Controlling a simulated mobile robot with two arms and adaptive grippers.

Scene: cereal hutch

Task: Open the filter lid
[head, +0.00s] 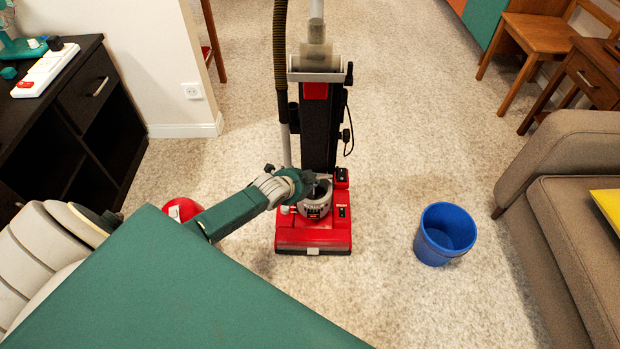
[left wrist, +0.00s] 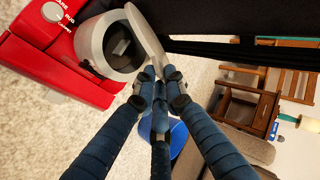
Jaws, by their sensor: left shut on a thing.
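The upright vacuum has a red base (head: 312,236) and a black body, and stands on the carpet. At its front is a round grey filter housing (head: 317,208), whose open mouth shows in the left wrist view (left wrist: 92,42) with a dark inside. The grey filter lid (left wrist: 146,32) stands tilted up at the housing's edge. My left gripper (left wrist: 158,75) is shut on the lower edge of the lid, its fingers close together. In the head view my left gripper reaches the housing from the left and hides part of the lid. My right gripper is not in view.
A blue bucket (head: 445,234) stands on the carpet right of the vacuum. A sofa (head: 570,200) is at the right and a black cabinet (head: 75,120) at the left. A red rounded thing (head: 182,209) lies beside my left arm. Carpet around the vacuum is mostly clear.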

